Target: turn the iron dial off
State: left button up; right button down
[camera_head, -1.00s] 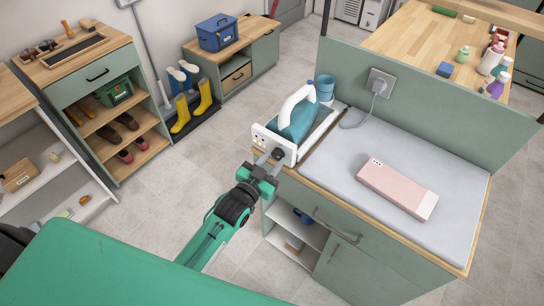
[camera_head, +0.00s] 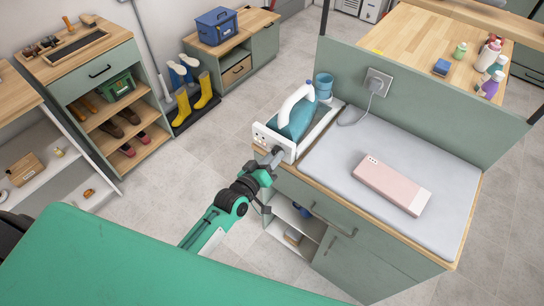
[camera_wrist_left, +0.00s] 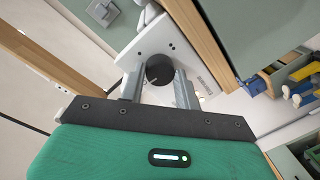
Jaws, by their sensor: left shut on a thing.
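The iron (camera_head: 298,120), teal with a white handle, rests on its white stand (camera_head: 265,139) at the left end of the ironing counter. The stand's white front panel also shows in the left wrist view (camera_wrist_left: 178,42). A round black dial (camera_wrist_left: 159,67) sits on that panel, between the two fingers of my left gripper (camera_wrist_left: 159,84). My left gripper (camera_head: 275,155) reaches the panel from the front and is shut on the dial. The gripper hides the dial in the head view. My right gripper is not in view.
A pink-and-white box (camera_head: 392,184) lies on the grey ironing pad (camera_head: 335,160). A blue cup (camera_head: 323,86) stands behind the iron. A cable runs to the wall socket (camera_head: 377,82). The cabinet below has open shelves (camera_head: 290,222).

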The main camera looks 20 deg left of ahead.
pick_arm(q)
jog(key=shift+n, duration=0.5)
jog(key=o, duration=1)
jog(key=shift+c, duration=0.2)
jog(key=shift+s, duration=0.1)
jog(key=b+v, duration=0.3)
jog(key=v, duration=1)
jog(key=shift+s+a, duration=0.15)
jog(key=shift+s, duration=0.15)
